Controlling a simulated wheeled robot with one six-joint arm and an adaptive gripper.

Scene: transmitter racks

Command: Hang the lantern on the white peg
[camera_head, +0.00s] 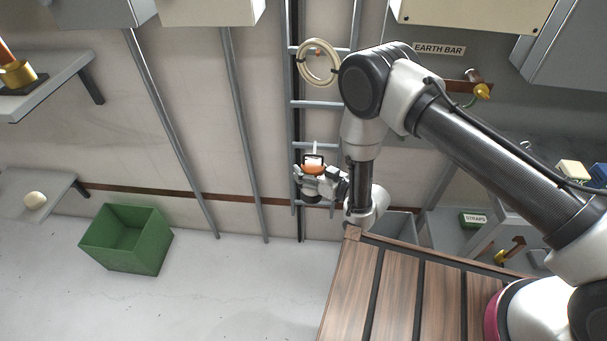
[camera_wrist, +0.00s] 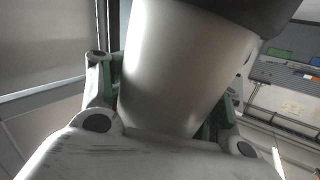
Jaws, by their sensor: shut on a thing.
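My gripper (camera_head: 322,182) is shut on the lantern (camera_head: 313,168) in front of the ladder-like rack. In the head view the lantern shows an orange top, a dark handle frame with a pale patch inside, and a dark lower end. In the wrist view its pale round body (camera_wrist: 185,65) fills the space between the fingers, with a dark end at the top. A short white piece (camera_head: 316,147), which looks like the white peg, shows just above the handle. I cannot tell whether the handle is around it, touching it or only in front of it.
A slatted wooden bench (camera_head: 345,290) stands below my arm. A green crate (camera_head: 127,238) sits on the floor at left. Shelves (camera_head: 50,86) jut out at far left; floor between is clear.

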